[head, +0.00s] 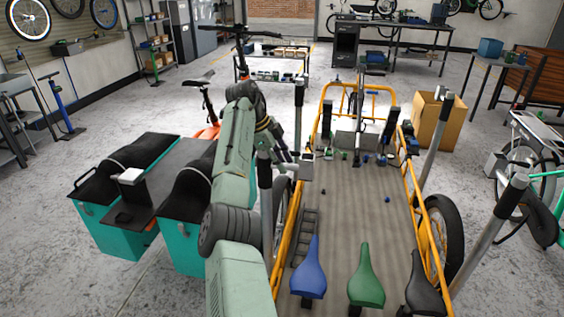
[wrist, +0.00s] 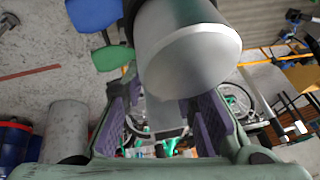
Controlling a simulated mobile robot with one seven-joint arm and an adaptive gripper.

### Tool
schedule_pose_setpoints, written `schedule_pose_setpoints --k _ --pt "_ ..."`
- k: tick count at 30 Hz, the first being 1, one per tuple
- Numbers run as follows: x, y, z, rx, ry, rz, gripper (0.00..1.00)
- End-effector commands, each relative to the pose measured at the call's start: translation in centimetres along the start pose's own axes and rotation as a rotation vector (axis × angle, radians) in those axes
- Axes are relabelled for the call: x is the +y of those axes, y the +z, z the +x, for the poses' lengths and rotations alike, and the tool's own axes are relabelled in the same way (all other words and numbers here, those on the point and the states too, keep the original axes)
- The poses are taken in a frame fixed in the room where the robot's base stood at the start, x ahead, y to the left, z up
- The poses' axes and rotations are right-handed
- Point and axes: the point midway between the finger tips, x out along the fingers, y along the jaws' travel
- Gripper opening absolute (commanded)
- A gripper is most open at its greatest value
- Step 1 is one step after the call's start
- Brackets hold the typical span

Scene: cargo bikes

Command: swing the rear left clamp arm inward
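Upright grey posts with black upper parts stand around the cargo bike's deck (head: 345,205). The far left post (head: 299,128) rises just beyond my gripper (head: 288,154); the near left post (head: 266,205) stands closer, beside my arm. A small grey clamp block (head: 306,157) shows right of my gripper at the deck's left edge. In the wrist view, my gripper (wrist: 165,118) has its purple-padded fingers apart. A large silver cylinder (wrist: 195,55) fills the space ahead of them, and a flat grey piece (wrist: 165,117) shows between them. I cannot tell whether either finger touches it.
Orange rails (head: 413,195) edge the deck. Blue (head: 309,268), green (head: 366,280) and black (head: 424,292) saddles stand at its near end. The right posts (head: 437,135) (head: 490,243) flank the other side. Teal boxes (head: 112,235) stand left of my arm. Floor is open farther left.

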Motion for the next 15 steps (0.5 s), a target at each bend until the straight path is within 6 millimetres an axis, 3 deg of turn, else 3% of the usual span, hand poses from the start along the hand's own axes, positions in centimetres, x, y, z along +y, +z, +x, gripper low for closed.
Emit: schedule_pose_setpoints --k 5,15 --pt "-0.1 0.0 -2.0 -0.001 -0.003 -0.001 0.26" --pt "0.0 -0.1 -9.3 0.0 -0.002 0.0 0.26"
